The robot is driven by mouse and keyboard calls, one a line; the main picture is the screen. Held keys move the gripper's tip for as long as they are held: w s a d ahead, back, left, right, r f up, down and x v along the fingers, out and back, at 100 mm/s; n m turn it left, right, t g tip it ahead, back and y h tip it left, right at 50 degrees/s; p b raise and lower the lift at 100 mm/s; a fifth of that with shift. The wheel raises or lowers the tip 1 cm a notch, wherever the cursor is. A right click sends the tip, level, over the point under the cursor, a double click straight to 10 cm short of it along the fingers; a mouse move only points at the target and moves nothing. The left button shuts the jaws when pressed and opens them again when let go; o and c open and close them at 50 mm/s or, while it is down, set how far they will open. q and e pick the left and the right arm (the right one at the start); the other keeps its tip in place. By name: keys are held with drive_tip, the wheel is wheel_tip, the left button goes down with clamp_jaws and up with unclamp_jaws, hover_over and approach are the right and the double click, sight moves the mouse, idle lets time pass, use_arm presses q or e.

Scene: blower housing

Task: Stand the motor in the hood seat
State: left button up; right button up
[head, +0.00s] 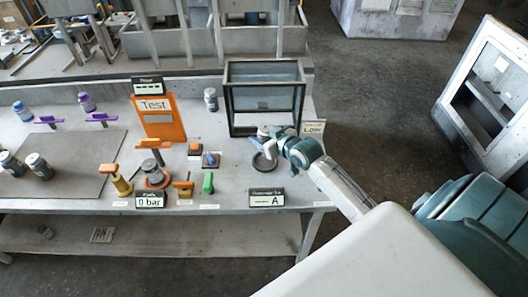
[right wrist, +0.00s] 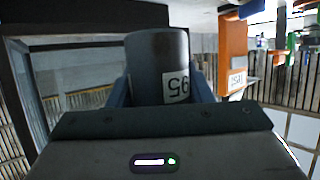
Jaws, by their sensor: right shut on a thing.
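My right gripper (head: 273,136) is shut on the motor, in front of the hood (head: 234,104), a dark-framed box with clear panes at the back right of the bench. In the right wrist view the motor (right wrist: 157,52) is a dark grey cylinder with a white label reading 95 upside down, between the two blue fingers. In the head view the motor (head: 263,130) shows only as a small grey end beside the gripper. A dark ring (head: 263,163) lies on the bench below the gripper. I cannot make out a seat inside the hood. My left gripper is not in view.
A grey jar (head: 210,99) stands left of the hood. An orange Test board (head: 158,118), a valve stand (head: 154,174) and small coloured parts fill the middle. A sign marked A (head: 266,197) stands at the front edge. Dark canisters (head: 39,166) stand on the left mat.

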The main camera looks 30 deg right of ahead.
drive_tip(key=shift+f+p, duration=0.3)
drive_tip(key=shift+f, duration=3)
drive_tip(key=shift+f, duration=0.2)
drive_tip(key=o, duration=1.2)
drive_tip(key=shift+r, duration=0.15)
drive_tip(key=shift+s+r, duration=0.1)
drive_tip(key=v, duration=1.1)
drive_tip(key=shift+s+r+b, duration=0.15)
drive_tip(key=shift+s+b, duration=0.2)
drive_tip(key=shift+b, duration=0.05)
